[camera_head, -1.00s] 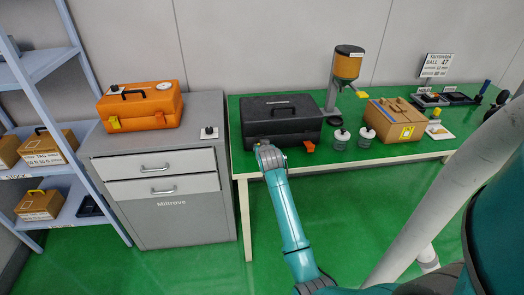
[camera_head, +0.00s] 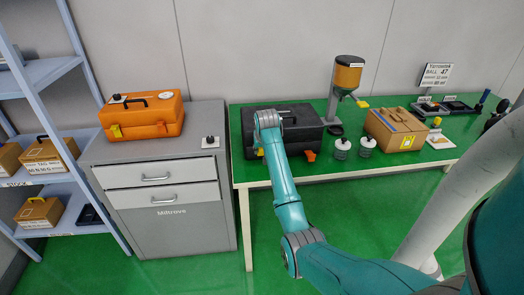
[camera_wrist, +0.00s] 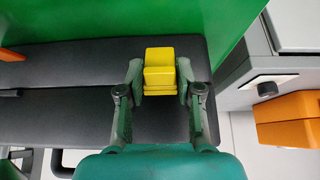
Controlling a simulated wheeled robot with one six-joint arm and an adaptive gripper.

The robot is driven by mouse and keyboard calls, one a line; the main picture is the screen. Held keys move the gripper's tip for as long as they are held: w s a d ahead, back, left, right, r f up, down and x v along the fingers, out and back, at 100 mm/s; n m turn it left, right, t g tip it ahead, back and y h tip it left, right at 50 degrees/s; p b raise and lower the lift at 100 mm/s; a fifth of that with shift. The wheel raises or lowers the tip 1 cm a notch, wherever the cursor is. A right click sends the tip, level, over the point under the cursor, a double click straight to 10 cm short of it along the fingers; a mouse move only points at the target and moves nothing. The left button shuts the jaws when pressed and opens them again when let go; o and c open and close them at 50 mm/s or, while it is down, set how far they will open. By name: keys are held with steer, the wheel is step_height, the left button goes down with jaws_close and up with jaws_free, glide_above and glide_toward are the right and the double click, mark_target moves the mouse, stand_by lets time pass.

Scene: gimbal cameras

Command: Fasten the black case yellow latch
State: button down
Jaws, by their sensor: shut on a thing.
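The black case (camera_head: 302,132) lies on the green table, its lid down. The wrist view shows its dark front (camera_wrist: 60,65) with a seam running across. My gripper (camera_wrist: 160,85) has its two fingers on either side of the yellow latch (camera_wrist: 160,58) and is shut on it. A small bit of yellow (camera_head: 260,152) shows beside my arm in the head view. A second, orange latch (camera_head: 310,155) is on the case front further right. My arm hides the case's left front, and I cannot tell whether the yellow latch is fastened.
An orange case (camera_head: 145,115) stands on the grey cabinet (camera_head: 170,190) to the left. Two small jars (camera_head: 342,148), a dispenser (camera_head: 347,75) and a cardboard box (camera_head: 397,130) stand right of the black case. The floor before the table is clear.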

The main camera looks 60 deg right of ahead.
stand_by(0.3)
steer(key=c, duration=0.9)
jaws_free()
steer(key=shift+r, duration=0.1)
steer(key=v, duration=1.2)
steer(key=shift+w, duration=0.1)
